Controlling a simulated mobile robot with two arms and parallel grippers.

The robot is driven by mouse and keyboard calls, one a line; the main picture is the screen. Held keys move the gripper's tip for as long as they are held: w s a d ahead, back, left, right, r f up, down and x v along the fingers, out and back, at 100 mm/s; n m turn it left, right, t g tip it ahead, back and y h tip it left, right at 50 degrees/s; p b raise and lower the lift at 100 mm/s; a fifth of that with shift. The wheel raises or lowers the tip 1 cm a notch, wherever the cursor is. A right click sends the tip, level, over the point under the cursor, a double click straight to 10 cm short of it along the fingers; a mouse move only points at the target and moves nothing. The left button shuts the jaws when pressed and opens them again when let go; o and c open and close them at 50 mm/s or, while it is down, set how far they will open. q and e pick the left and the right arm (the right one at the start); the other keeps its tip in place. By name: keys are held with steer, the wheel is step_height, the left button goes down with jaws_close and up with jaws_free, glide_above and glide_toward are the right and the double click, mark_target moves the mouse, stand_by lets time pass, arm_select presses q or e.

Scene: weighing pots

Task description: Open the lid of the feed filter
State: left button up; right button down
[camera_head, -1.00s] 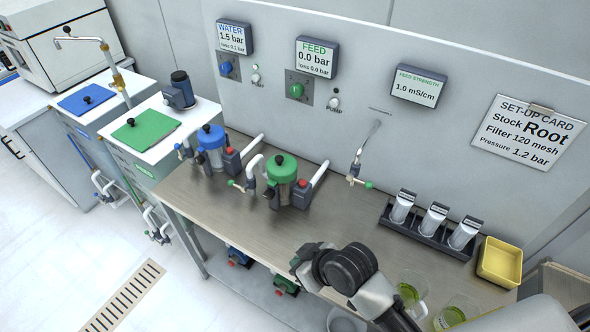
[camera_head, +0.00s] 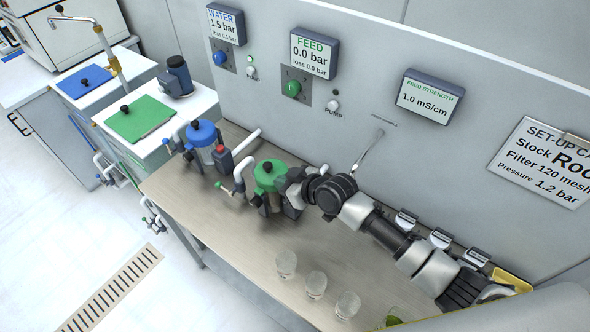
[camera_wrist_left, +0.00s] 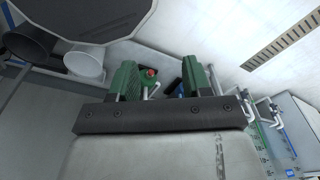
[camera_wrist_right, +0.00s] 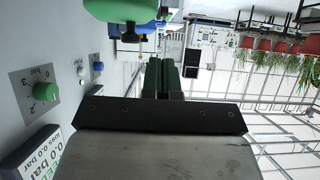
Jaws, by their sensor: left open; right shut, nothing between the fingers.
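The feed filter has a green lid (camera_head: 269,174) with a black knob and stands on the bench below the feed panel. The lid sits on the filter body. My right arm reaches in from the right, and my right gripper (camera_head: 284,186) is at the right side of the filter, partly hiding it; I cannot tell if it touches. In the right wrist view the green fingers (camera_wrist_right: 163,78) are shut and empty, with the green lid (camera_wrist_right: 122,8) close by at the top edge. My left gripper (camera_wrist_left: 165,80) shows only in its wrist view, open and empty, pointing toward the area under the bench.
The blue-lidded water filter (camera_head: 202,134) stands to the left of the feed filter. Several clear cups (camera_head: 316,283) stand on the front of the bench (camera_head: 225,225). The feed panel (camera_head: 313,53), with its green knob (camera_head: 292,89), is on the wall behind.

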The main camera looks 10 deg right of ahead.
mark_target(263, 181)
steer(key=b+x, duration=0.8)
steer(key=b, duration=0.1)
steer(key=shift+w+f, duration=0.15)
steer(key=shift+w, duration=0.5)
steer(key=shift+w+b, duration=0.1)
steer(key=shift+b, duration=0.35)
steer(key=shift+f, duration=0.1)
arm_select(q)
step_height(263, 181, down, 10)
steer(key=s+a, duration=0.1)
steer(key=s, duration=0.1)
steer(key=shift+s+a, duration=0.2)
steer(key=shift+a, duration=0.1)
steer(key=shift+f, duration=0.1)
